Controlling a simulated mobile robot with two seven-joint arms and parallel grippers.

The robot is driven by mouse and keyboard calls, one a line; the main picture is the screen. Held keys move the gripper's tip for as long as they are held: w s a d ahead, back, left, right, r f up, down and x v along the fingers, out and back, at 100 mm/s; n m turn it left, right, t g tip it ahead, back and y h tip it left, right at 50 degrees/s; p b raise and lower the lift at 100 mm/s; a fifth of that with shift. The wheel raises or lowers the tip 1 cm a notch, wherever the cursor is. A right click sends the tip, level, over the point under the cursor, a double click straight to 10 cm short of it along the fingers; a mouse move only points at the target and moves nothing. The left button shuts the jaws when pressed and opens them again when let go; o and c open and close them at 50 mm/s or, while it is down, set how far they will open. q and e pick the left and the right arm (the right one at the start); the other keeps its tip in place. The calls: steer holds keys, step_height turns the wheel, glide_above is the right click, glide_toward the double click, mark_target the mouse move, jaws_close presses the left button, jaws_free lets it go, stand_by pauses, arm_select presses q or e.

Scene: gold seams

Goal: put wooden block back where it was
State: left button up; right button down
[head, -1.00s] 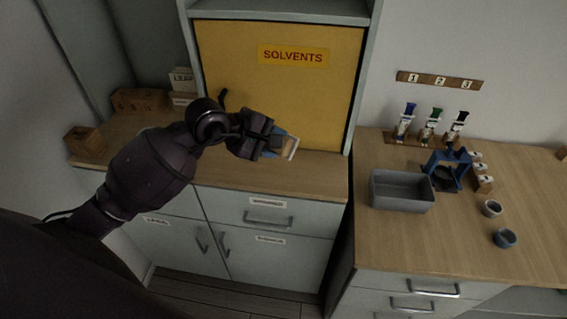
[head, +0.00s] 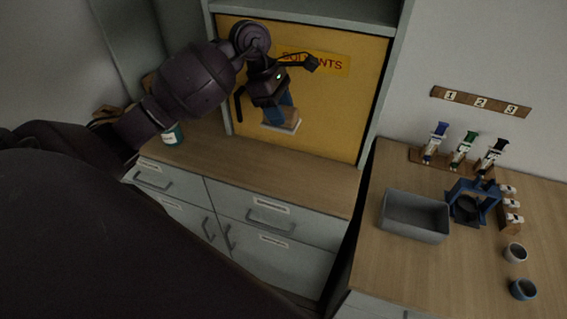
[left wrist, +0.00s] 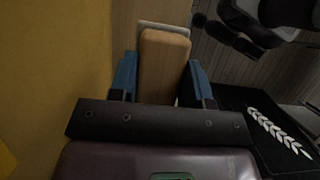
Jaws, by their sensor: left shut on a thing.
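The wooden block (head: 292,117) is in my left gripper (head: 283,106), held in the air in front of the yellow SOLVENTS door (head: 330,100), above the counter. In the left wrist view the block (left wrist: 164,62) is tan with rounded edges and sits between the two blue fingers (left wrist: 161,84), which are shut on it. A pale flat piece (left wrist: 163,27) shows at the block's far end; I cannot tell whether it is part of it. My right gripper is not in view.
The wooden counter (head: 290,168) below the door is clear. A teal jar (head: 172,135) stands at its left end.

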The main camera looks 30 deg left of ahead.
arm_select(q)
step_height(320, 180, down, 12)
steer(key=shift+p, duration=0.7)
steer(key=shift+f, duration=0.55)
step_height(320, 180, down, 4)
steer(key=shift+r+p, duration=0.15)
steer(key=shift+p, duration=0.2)
steer(key=shift+f, duration=0.2)
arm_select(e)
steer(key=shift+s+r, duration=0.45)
arm_select(q)
steer(key=shift+f, duration=0.15)
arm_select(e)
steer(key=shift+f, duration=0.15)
arm_select(q)
steer(key=o, duration=0.8)
steer(key=shift+o, duration=0.2)
steer(key=shift+r, duration=0.2)
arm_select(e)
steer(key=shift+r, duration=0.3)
